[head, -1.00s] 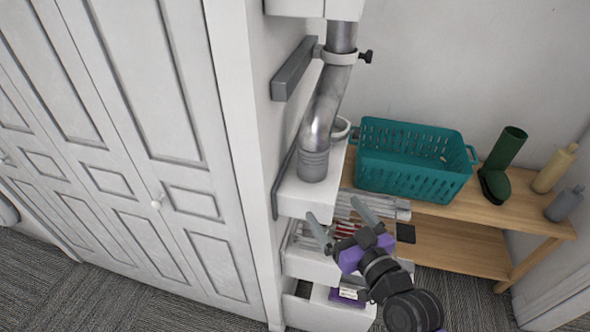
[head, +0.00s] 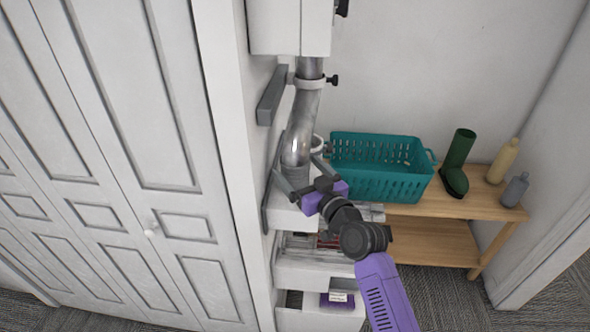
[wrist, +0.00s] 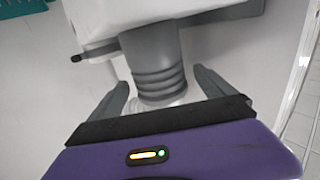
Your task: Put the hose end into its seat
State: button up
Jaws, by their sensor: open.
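The hose (head: 301,125) is a shiny grey bent pipe. It hangs from a clamp ring under a white box, and its ribbed grey end (head: 296,176) points down over a white ledge. My gripper (head: 303,172) is open, with its two fingers on either side of the hose end. In the wrist view the ribbed hose end (wrist: 158,75) shows between the open fingers of my gripper (wrist: 162,90), with a gap on both sides. A white ring (head: 317,143) stands behind the hose, partly hidden. I cannot tell whether it is the seat.
A teal basket (head: 378,187), a green boot (head: 457,160) and two bottles stand on a wooden shelf (head: 420,209) at the right. Open white drawers (head: 318,275) lie below the hose. White cabinet doors (head: 110,120) fill the left.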

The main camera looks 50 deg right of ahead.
jog(key=shift+x, duration=1.05)
jog(key=c, duration=1.6)
